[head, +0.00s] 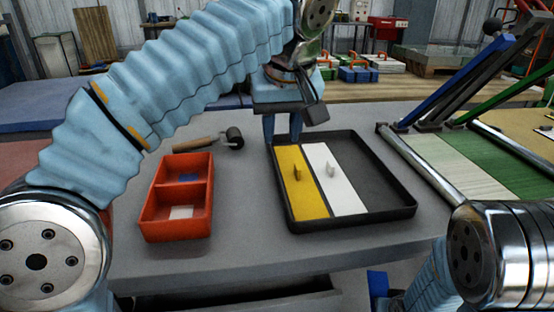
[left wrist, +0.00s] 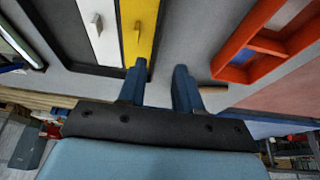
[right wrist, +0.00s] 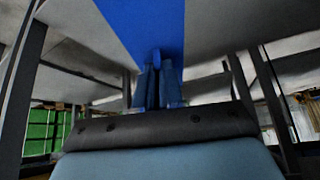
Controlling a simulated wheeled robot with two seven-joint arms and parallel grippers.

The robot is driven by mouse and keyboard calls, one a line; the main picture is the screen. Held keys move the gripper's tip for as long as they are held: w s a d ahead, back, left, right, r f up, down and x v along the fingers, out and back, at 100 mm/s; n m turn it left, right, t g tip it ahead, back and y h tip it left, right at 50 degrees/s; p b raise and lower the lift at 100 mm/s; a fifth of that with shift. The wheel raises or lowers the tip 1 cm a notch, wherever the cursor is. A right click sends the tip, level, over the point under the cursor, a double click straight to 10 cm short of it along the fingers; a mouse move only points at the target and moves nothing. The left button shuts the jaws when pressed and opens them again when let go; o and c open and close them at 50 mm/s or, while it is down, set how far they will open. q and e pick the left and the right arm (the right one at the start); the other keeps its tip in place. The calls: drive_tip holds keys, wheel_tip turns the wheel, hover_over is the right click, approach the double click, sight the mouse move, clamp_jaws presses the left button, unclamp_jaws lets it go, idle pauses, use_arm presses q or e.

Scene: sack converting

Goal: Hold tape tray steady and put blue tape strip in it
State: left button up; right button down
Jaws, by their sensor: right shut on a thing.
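The black tape tray (head: 402,213) lies on the grey table, with a yellow strip (head: 301,183) and a white strip (head: 335,180) side by side in its left part. Each strip has a small upright tab. The tray's right part is empty. My left gripper (head: 283,128) is open at the tray's far left corner. In the left wrist view its fingers (left wrist: 160,72) appear to straddle the tray's wall. My right gripper (right wrist: 158,68) is shut on the tab of the blue tape strip (right wrist: 148,25). That strip shows in the head view (head: 377,284), below the table's front edge, partly hidden.
An orange two-compartment box (head: 176,230) with a blue piece and a white piece stands left of the tray. A roller (head: 234,138) with a wooden handle lies behind it. A framed board with green and pale panels (head: 455,165) is at the right.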

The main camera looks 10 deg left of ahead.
sight(277, 169)
use_arm(q)
drive_tip(key=x, duration=1.1)
clamp_jaws()
idle(0.8)
